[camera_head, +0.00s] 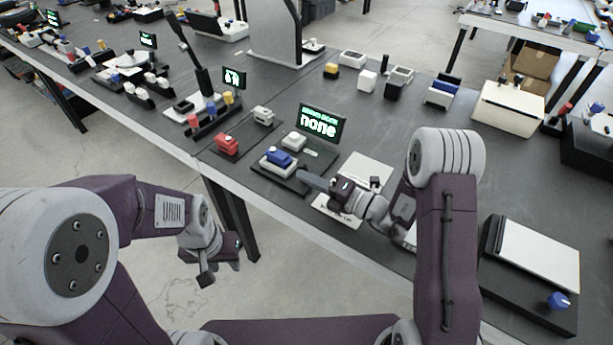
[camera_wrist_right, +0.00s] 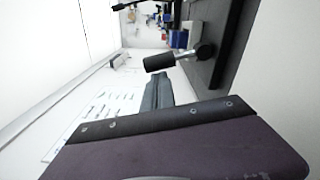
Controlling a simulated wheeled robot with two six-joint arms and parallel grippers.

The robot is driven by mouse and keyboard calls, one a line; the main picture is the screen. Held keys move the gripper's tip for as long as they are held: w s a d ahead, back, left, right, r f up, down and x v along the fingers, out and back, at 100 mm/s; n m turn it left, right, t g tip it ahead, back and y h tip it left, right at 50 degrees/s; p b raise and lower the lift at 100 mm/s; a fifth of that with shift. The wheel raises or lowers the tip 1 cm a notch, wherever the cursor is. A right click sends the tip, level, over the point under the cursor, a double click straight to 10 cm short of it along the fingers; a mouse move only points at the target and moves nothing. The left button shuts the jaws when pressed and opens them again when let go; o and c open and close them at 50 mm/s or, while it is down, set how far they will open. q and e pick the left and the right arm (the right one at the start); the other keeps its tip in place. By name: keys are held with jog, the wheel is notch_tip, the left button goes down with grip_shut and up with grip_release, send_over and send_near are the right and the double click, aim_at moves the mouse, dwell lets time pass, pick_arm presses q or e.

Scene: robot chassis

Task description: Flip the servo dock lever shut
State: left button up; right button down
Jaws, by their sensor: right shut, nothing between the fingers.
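The servo dock is a dark base (camera_head: 296,178) with a lit screen reading "none" (camera_head: 319,123) behind it. A blue block on a white piece (camera_head: 279,157) and a pale block (camera_head: 294,141) sit on it. My right gripper (camera_head: 303,175) is shut and empty, its tips at the right side of the dock. I cannot tell whether it touches anything. In the right wrist view its dark fingers (camera_wrist_right: 160,78) are together, just below a black cylindrical handle (camera_wrist_right: 160,62) with a pale rod end. I cannot tell if this handle is the lever. My left gripper (camera_head: 220,275) hangs off the table's front edge, seemingly open and empty.
A red block (camera_head: 227,145) lies left of the dock. A tall black lever (camera_head: 196,62) stands on a white base further left. A white panel (camera_head: 368,170) lies just beyond my right gripper. A white-topped box (camera_head: 538,250) is at the right.

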jog(key=shift+w+d+r+m+p, duration=0.15)
jog(key=shift+r+m+p, duration=0.15)
jog(key=shift+p, duration=0.35)
jog(key=w+m+p, duration=0.1)
jog(key=m+p, duration=0.1)
jog(key=d+m+p, duration=0.1)
jog(key=m+p, duration=0.1)
jog(key=w+d+r+m+p, duration=0.1)
jog(key=p, duration=0.2)
jog(key=shift+w+m, duration=0.35)
jog(key=shift+m, duration=0.05)
jog(key=shift+w+d, duration=0.15)
jog(key=shift+w, duration=0.1)
jog(key=shift+f+p, duration=0.1)
jog(key=shift+p, duration=0.2)
